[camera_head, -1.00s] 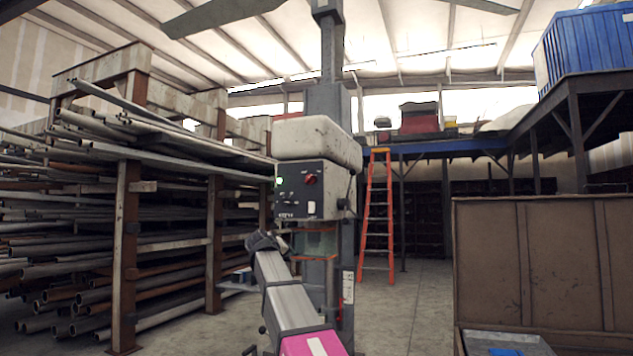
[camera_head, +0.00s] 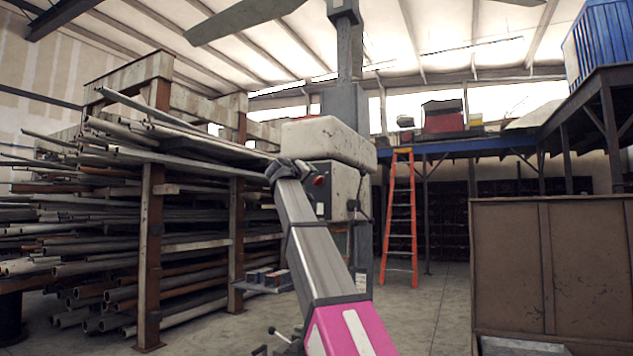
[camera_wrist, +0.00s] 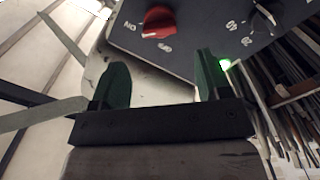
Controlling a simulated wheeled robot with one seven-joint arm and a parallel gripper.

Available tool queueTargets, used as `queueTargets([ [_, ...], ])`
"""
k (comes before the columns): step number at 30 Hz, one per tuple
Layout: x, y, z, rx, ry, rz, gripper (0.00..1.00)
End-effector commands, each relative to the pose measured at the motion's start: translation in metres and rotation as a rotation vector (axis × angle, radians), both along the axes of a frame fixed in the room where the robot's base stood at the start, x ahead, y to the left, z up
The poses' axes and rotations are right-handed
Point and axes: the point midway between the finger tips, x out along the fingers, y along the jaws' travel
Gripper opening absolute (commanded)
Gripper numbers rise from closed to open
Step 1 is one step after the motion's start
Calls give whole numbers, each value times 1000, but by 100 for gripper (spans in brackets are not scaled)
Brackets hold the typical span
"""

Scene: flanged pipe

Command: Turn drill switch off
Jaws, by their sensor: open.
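The drill press (camera_head: 322,140) stands in the middle of the head view, with a worn pale housing above a dark control panel. A red rotary switch (camera_wrist: 159,21) shows at the top of the wrist view between ON and OFF labels. The same red switch (camera_head: 319,181) is small in the head view. In the head view my gripper (camera_head: 278,165) covers the panel's left part.
A rack of pipes (camera_head: 160,230) fills the left side. An orange ladder (camera_head: 401,215) stands behind the drill press. A brown cabinet (camera_head: 550,265) is at the right. Floor is open between drill and cabinet.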

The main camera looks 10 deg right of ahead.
Motion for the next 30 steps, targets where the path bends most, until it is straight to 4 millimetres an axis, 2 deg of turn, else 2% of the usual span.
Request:
queueTargets([
  [1,10,-6,1,0,1,-2,70],
  [6,35,-24,1,1,1,-1,70],
  [12,55,-38,0,0,1,-1,70],
  [26,62,-45,-1,1,-1,0,70],
  [30,62,-45,-1,1,-1,0,25],
])
